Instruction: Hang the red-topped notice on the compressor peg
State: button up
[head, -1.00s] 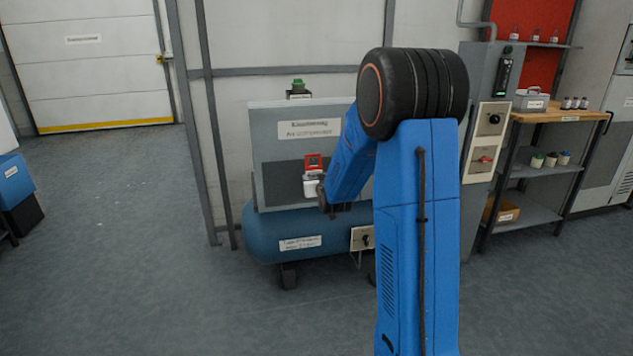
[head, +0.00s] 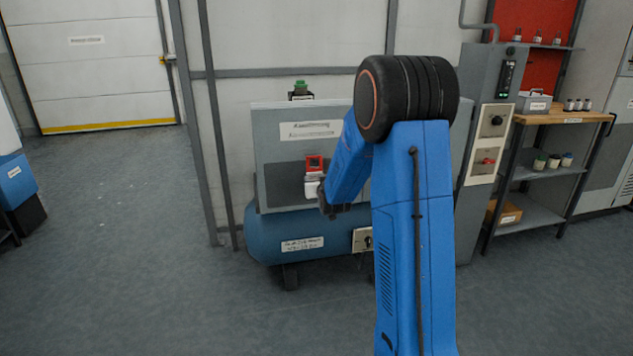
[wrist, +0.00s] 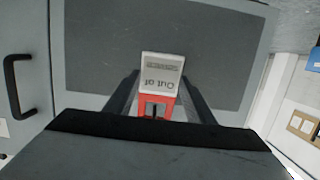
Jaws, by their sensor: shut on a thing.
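The notice has a red frame-like top (head: 314,163) and a white lower part (head: 312,180) in the head view. In the wrist view its white part (wrist: 161,70) shows upside-down "Out of" lettering, with the red part nearer me. My gripper (wrist: 158,100) is shut on the notice, its dark fingers on both sides. The compressor has a blue tank (head: 265,235) and a grey housing (head: 265,125) with a dark panel (head: 283,185). The notice is in front of this panel. I cannot make out the peg or whether the notice touches anything.
A green-topped device (head: 300,90) shows above the housing. A grey control cabinet (head: 487,80) stands right of the compressor, then a wooden-topped bench (head: 545,117) with small containers. The floor (head: 130,220) to the left is clear.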

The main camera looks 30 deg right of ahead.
jog(key=o, duration=1.1)
jog(key=v, duration=1.7)
jog(key=shift+s, duration=0.2)
jog(key=shift+a, duration=0.2)
